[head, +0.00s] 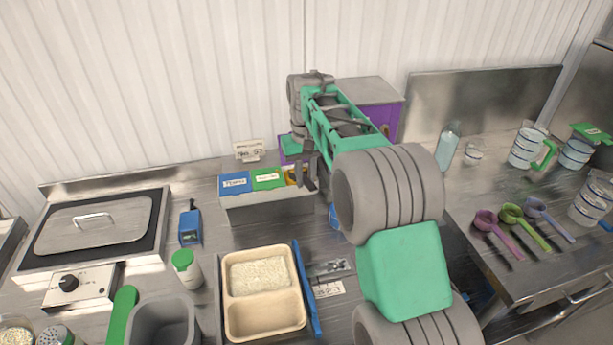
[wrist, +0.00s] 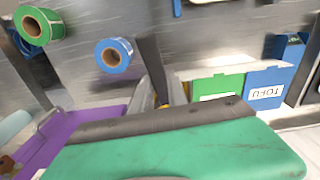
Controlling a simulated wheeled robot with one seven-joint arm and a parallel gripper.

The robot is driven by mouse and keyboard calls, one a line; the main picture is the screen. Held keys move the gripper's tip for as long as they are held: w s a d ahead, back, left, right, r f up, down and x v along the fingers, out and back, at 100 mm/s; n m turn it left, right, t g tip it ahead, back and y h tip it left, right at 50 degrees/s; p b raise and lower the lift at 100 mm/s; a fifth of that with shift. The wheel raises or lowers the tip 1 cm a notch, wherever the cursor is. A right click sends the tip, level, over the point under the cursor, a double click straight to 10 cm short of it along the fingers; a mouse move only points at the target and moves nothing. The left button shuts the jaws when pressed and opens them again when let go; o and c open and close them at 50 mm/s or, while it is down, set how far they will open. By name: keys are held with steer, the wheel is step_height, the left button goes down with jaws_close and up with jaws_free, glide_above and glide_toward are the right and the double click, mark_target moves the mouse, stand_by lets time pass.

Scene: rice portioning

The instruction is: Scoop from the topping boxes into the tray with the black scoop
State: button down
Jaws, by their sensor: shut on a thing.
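The topping boxes stand in a grey holder (head: 268,208) at the back of the counter. The blue box (head: 235,181) reads TOFU in the wrist view (wrist: 266,90); beside it is a green box (head: 268,179), then a yellow one (head: 291,176). My gripper (head: 309,180) is low over the yellow box, pointing down, shut on what seems to be the black scoop, which is mostly hidden. In the wrist view, yellow shows behind my fingers (wrist: 163,90). The beige tray (head: 264,297) lies in front, with rice (head: 261,274) in its far compartment; the near one looks empty.
A blue strip (head: 306,290) lies right of the tray. A green-capped shaker (head: 187,269) and a grey container (head: 163,318) stand left. A purple box (head: 386,115) is behind my arm. Coloured spoons (head: 512,214) and measuring jugs (head: 526,148) are on the right table.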

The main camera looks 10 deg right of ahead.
steer(key=shift+r, duration=0.2)
steer(key=shift+r+t+p, duration=0.3)
steer(key=shift+r+p, duration=0.1)
steer(key=shift+r, duration=1)
step_height(320, 180, up, 5)
steer(key=p, duration=0.4)
steer(key=shift+f, duration=0.1)
